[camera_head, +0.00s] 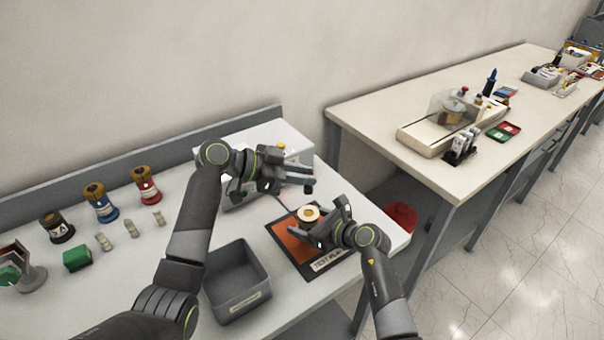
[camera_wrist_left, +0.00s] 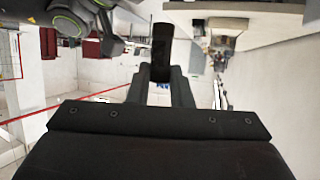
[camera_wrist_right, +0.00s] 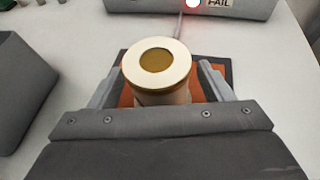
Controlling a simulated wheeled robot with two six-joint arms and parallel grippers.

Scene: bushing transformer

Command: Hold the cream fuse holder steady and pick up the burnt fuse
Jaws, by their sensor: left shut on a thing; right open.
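The cream fuse holder (camera_head: 308,212) stands upright on the orange test mat (camera_head: 288,247). In the right wrist view, the holder (camera_wrist_right: 157,62) shows a round tan recess in its top. My right gripper (camera_wrist_right: 160,92) is open, with its fingers on either side of the holder's body; it is low over the mat in the head view (camera_head: 322,222). My left gripper (camera_wrist_left: 162,82) is shut on the burnt fuse (camera_wrist_left: 162,50), a dark cylinder held at its fingertips. In the head view, the fuse (camera_head: 308,187) is in the air above and behind the holder.
A grey bin (camera_head: 238,283) stands left of the mat. A tester (camera_wrist_right: 190,8) with a lit red lamp and a "FAIL" label is behind it.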

